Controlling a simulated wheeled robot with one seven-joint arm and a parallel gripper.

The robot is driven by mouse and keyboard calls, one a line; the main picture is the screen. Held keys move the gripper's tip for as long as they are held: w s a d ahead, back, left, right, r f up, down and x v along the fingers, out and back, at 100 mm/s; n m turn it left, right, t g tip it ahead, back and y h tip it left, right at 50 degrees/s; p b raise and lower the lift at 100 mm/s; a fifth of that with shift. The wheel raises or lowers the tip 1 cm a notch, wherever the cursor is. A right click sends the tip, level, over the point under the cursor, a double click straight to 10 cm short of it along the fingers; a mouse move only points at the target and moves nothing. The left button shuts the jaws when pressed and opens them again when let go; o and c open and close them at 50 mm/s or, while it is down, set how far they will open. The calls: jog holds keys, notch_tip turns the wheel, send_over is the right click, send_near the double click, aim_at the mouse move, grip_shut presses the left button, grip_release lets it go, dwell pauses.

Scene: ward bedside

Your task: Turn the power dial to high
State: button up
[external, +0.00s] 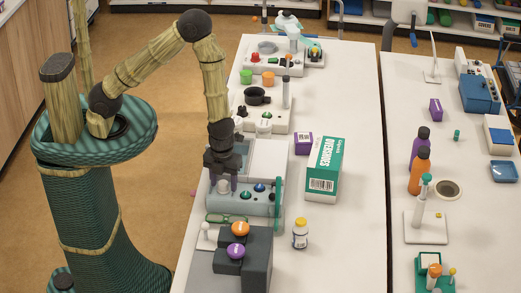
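My gripper (223,182) points straight down over the left part of a pale blue-grey device (265,205) on the near table. Its fingers reach down to a greyish knob (224,187) on the device's top, which is mostly hidden by them. I cannot tell whether the fingers touch it or how far apart they are. To its right on the same device are a dark green knob (245,195), a blue knob (259,187) and another small green knob. Which of these is the power dial, and any markings or setting, are too small to read.
A dark grey box with an orange knob (239,229) and a purple knob (235,251) stands in front. Free table (345,100) lies further right.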

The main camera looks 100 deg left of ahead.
aim_at(220, 181)
jog(key=shift+r, duration=0.15)
notch_tip(220, 181, up, 17)
jog(key=p, duration=0.3)
dwell(0.3)
jog(key=shift+s, duration=0.1)
dwell(0.3)
jog(key=s+a+r+n+t, duration=0.2)
jog(key=s+n, duration=0.6)
jog(key=n, duration=1.3)
notch_tip(220, 181, up, 3)
jog(key=shift+s+a+t+b, duration=0.15)
jog(key=shift+a+t+b, duration=0.15)
jog(key=shift+a, duration=0.85)
dwell(0.7)
